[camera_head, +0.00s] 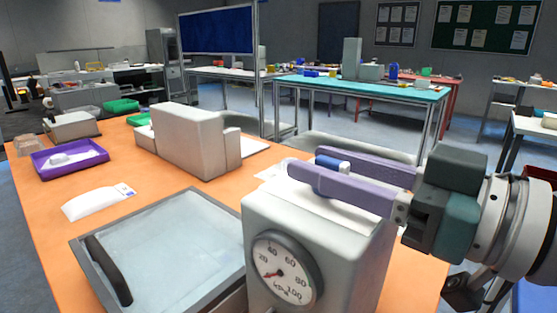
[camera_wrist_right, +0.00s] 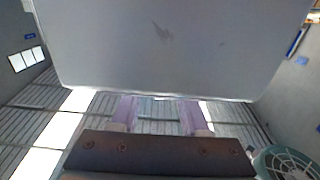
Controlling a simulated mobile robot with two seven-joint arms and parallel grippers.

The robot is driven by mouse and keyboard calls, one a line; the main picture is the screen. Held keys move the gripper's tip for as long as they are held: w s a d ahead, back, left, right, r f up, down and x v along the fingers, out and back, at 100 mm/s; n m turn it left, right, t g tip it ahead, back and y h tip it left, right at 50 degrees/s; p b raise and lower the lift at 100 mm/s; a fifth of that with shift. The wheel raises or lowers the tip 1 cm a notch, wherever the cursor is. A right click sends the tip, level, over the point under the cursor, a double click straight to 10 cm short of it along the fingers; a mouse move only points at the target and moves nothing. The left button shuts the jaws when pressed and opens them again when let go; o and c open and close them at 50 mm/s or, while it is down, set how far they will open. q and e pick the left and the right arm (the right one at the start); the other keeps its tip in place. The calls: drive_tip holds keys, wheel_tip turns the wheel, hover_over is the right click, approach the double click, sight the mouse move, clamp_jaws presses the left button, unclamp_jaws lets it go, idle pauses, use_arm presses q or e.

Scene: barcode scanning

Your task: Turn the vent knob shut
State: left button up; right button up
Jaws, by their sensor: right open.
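A blue knob (camera_head: 333,162), which looks like the vent knob, is at the top of a pale grey box (camera_head: 345,222) with a round kPa gauge (camera_head: 284,270) on its front. The gauge's red needle points to the left, near the low numbers. My right gripper (camera_head: 310,163) comes in from the right with its two purple fingers apart, one on each side of the knob; I cannot tell whether they touch it. In the right wrist view the fingers (camera_wrist_right: 157,112) show below a large plain grey surface (camera_wrist_right: 160,50), and the knob is not visible. My left gripper is out of view.
A framed, pale translucent lid (camera_head: 180,245) with a black handle (camera_head: 108,270) lies left of the gauge box. A white packet (camera_head: 97,202), a purple tray (camera_head: 69,158) and a beige machine (camera_head: 187,137) stand further back on the orange table (camera_head: 130,155).

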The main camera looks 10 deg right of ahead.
clamp_jaws()
drive_tip(key=shift+y, duration=0.3)
idle(0.4)
drive_tip(key=n+g+y+b, duration=0.1)
drive_tip(key=n+g+y, duration=0.1)
drive_tip(key=g, duration=0.1)
drive_tip(key=shift+w+d+n+y+b, duration=0.1)
drive_tip(key=shift+n+y+b, duration=0.2)
drive_tip(key=shift+n+b, duration=0.1)
drive_tip(key=n+g+y+b, duration=0.1)
drive_tip(key=n+g+y, duration=0.1)
drive_tip(key=g, duration=0.1)
drive_tip(key=shift+f+n+g+b, duration=0.1)
drive_tip(key=shift+n+g+b, duration=0.2)
drive_tip(key=shift+n+b, duration=0.1)
drive_tip(key=n+g+b, duration=0.2)
drive_tip(key=g+b, duration=0.1)
drive_tip(key=n+g+y+b, duration=0.1)
drive_tip(key=n+g+b, duration=0.1)
drive_tip(key=g+b, duration=0.2)
drive_tip(key=n+g+b, duration=0.2)
drive_tip(key=g+b, duration=0.1)
drive_tip(key=shift+f+n+g+y+b, duration=0.15)
drive_tip(key=shift+n+g+y+b, duration=0.15)
drive_tip(key=shift+n+g+b, duration=0.1)
drive_tip(key=shift+r+n+g+b, duration=0.2)
drive_tip(key=shift+n+g+b, duration=0.4)
drive_tip(key=shift+g+b, duration=0.35)
